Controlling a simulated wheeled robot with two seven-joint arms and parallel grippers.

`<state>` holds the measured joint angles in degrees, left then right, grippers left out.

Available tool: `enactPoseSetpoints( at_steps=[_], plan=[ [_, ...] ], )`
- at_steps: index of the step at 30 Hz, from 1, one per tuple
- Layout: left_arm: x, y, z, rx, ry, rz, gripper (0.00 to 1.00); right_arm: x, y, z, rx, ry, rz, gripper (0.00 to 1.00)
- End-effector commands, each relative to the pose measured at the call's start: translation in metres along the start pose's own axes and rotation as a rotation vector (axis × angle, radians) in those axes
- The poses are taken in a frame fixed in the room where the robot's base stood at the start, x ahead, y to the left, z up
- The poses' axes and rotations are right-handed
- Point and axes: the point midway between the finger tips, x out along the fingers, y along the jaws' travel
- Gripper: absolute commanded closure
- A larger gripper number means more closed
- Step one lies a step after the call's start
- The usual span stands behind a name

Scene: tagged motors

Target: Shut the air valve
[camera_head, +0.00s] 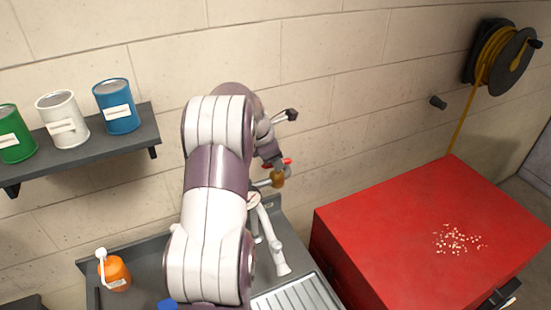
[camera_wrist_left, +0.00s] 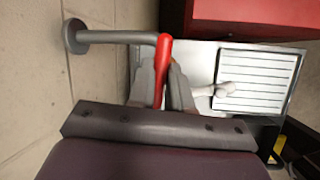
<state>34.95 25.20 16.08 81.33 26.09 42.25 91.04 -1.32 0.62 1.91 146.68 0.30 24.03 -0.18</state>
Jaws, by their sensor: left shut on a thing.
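The air valve has a brass body (camera_head: 278,179) on a short grey pipe that comes out of the wall, behind my left arm in the head view. Its red lever (camera_head: 287,162) shows in small pieces beside my left gripper (camera_head: 278,160). In the left wrist view, the red lever (camera_wrist_left: 164,62) lies between the two fingers of my left gripper (camera_wrist_left: 164,82), which is shut on it. The lever runs across the line of the grey pipe (camera_wrist_left: 118,37) there. The brass body is hidden in that view. My right gripper is not in view.
A sink with a white tap (camera_head: 272,240) and a ribbed drainboard (camera_head: 297,297) is below the valve. A red cabinet (camera_head: 390,230) stands to the right. A shelf (camera_head: 100,148) with paint cans is at left. An orange bottle (camera_head: 115,272) stands on the counter.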

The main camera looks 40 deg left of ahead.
Motion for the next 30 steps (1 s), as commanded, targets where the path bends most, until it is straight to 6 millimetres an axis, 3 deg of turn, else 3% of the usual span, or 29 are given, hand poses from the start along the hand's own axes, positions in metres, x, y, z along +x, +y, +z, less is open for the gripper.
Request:
enactPoseSetpoints(
  at_steps=[11,24,30],
  plan=[
    [-0.009,0.007,0.004,0.286,-0.066,-0.101,1.0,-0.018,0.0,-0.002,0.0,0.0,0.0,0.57],
    [-0.012,0.009,0.005,0.54,-0.118,-0.206,1.0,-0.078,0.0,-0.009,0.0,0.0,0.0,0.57],
    [-0.009,0.009,0.003,0.591,-0.128,-0.224,1.0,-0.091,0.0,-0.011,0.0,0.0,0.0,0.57]
  ],
)
